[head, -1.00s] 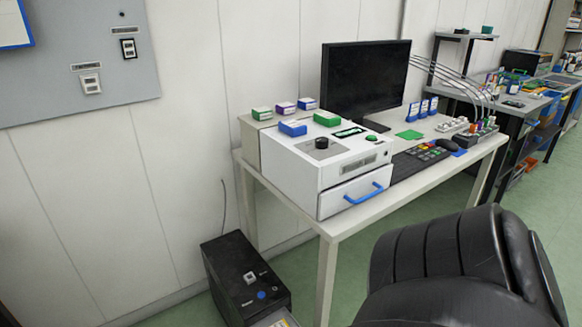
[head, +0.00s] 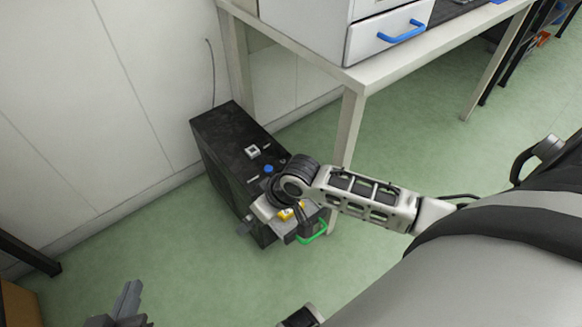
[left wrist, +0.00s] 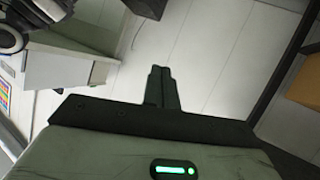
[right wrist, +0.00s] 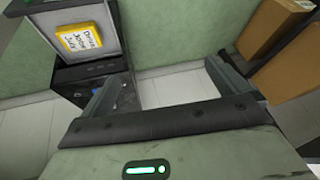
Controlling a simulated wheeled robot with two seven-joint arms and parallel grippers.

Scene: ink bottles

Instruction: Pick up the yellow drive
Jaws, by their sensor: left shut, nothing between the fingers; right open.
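The yellow drive (right wrist: 78,40) shows in the right wrist view at the upper left. It is a small yellow block with dark lettering on a light grey tray (right wrist: 97,12). In the head view the drive (head: 287,213) is partly hidden behind my right wrist. The tray with a green handle (head: 313,236) is at the front of the black computer tower (head: 225,140). My right gripper (right wrist: 165,78) is open and empty, with the drive outside its fingers, to their left. My left gripper (head: 128,300) is shut and empty at the lower left; its closed fingers show in the left wrist view (left wrist: 162,88).
A desk (head: 352,80) with a blue-handled drawer (head: 400,32) stands above and right of the tower. White wall panels (head: 100,100) are behind it. Brown boxes (right wrist: 273,30) show in the right wrist view. The green floor left of the tower is open.

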